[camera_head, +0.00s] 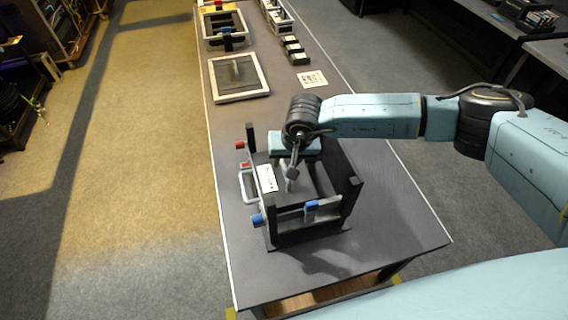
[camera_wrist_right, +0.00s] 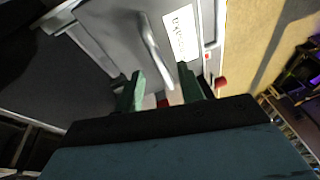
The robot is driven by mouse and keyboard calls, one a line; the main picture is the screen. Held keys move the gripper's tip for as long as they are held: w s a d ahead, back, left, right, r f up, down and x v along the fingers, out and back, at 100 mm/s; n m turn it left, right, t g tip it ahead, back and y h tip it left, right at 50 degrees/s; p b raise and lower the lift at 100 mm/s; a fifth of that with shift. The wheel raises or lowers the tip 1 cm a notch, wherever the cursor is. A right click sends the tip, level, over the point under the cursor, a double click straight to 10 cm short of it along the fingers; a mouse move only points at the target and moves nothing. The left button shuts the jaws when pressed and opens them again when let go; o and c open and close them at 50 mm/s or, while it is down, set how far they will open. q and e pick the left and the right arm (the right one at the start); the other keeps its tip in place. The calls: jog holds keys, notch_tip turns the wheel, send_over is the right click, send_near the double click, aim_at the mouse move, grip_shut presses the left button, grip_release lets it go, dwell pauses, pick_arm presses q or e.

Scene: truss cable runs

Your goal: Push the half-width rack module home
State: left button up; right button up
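A dark open rack frame (camera_head: 338,222) stands on the long grey table. The grey half-width module (camera_head: 283,184) sits in it, with a white label (camera_head: 267,178) and a bar handle on its face. How deep the module sits is hard to tell. My right gripper (camera_head: 291,172) is over the module. In the right wrist view, its two green fingertips (camera_wrist_right: 162,82) stand apart, with the lower end of the module's handle (camera_wrist_right: 153,45) appearing between them. I see no clear grip on the handle. My left gripper is not in view.
Blue clamps (camera_head: 312,207) and red knobs (camera_head: 240,145) stick out from the rack frame. A pale-framed panel (camera_head: 239,77), small dark blocks (camera_head: 293,48) and a printed card (camera_head: 312,79) lie farther along the table. The tabletop right of the rack is clear.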

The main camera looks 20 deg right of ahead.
aim_at(284, 166)
jog(key=shift+x, duration=2.35)
jog(key=shift+c, duration=0.5)
grip_shut()
jog(key=shift+o, duration=0.7)
grip_release()
